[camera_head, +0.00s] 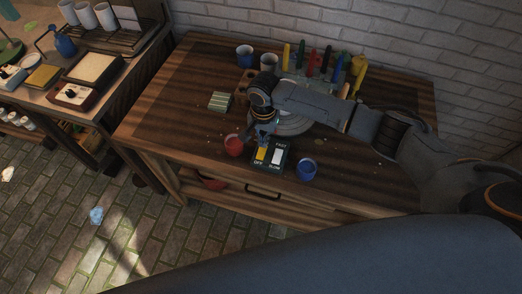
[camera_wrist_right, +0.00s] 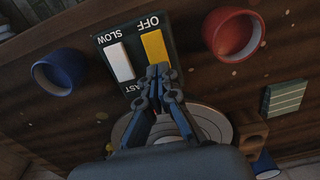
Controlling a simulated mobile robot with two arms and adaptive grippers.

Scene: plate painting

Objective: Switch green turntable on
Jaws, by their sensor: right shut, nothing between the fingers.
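A dark green switch box (camera_head: 270,160) sits near the front edge of the wooden table. It carries a yellow switch (camera_head: 262,153) with OFF at its near end, and a white switch (camera_head: 277,156) marked FAST and SLOW. Both switches also show on the box in the right wrist view (camera_wrist_right: 134,50). The grey round turntable (camera_head: 294,124) is behind the box, partly hidden by my right arm. My right gripper (camera_wrist_right: 158,69) is shut and empty, its tips at the yellow switch's far end; I cannot tell whether they touch. My left gripper is not in view.
A red cup (camera_head: 233,145) stands left of the box and a blue cup (camera_head: 307,169) right of it. A green striped block (camera_head: 220,101) lies further left. Several coloured tools stand upright at the back. A second table (camera_head: 135,62) is at the left.

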